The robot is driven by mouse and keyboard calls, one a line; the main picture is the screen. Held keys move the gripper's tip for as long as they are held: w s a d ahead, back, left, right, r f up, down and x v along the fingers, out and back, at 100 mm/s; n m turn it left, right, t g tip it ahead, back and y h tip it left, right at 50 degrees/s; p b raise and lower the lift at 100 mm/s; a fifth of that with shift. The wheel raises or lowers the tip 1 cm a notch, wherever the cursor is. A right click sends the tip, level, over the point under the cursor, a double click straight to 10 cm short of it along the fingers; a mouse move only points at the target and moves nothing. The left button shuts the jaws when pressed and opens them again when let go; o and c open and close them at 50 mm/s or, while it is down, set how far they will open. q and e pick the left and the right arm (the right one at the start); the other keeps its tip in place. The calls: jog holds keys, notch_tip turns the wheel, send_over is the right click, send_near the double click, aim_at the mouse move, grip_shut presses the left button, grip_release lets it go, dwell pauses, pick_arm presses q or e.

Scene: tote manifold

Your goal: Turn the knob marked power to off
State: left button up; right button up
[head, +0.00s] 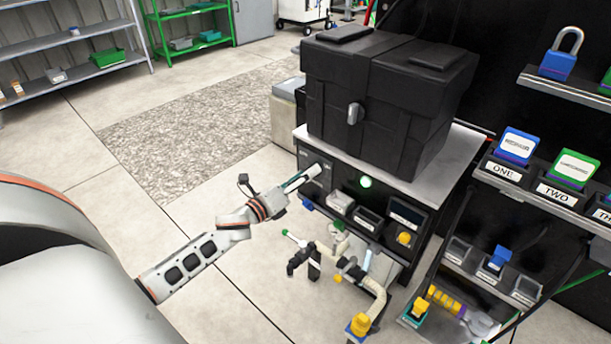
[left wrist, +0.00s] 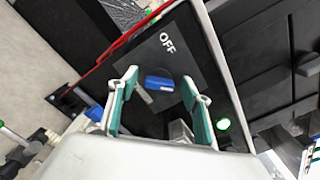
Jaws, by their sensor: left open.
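The blue knob (left wrist: 158,83) sits on a dark panel (left wrist: 190,50) with the white word OFF printed on it. A marking reading power is not legible. My left gripper (left wrist: 160,79) is open, with its green-padded fingers on either side of the knob in the picture and no clear contact. In the head view my left gripper (head: 303,178) is at the left part of the front of the black cabinet (head: 340,182), and the knob is not clearly visible there. My right gripper is in neither view.
A lit green lamp (head: 365,182) is right of the gripper. A large black case (head: 385,90) stands on the cabinet top. Small bins (head: 368,218) and a pipe assembly (head: 330,262) project below the panel. A labelled rack (head: 530,185) stands at right.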

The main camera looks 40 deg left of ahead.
pick_arm(q)
jog(key=shift+w, duration=0.1)
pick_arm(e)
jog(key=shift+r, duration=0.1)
pick_arm(q)
jog(key=c, duration=1.1)
jog(key=shift+c, duration=0.2)
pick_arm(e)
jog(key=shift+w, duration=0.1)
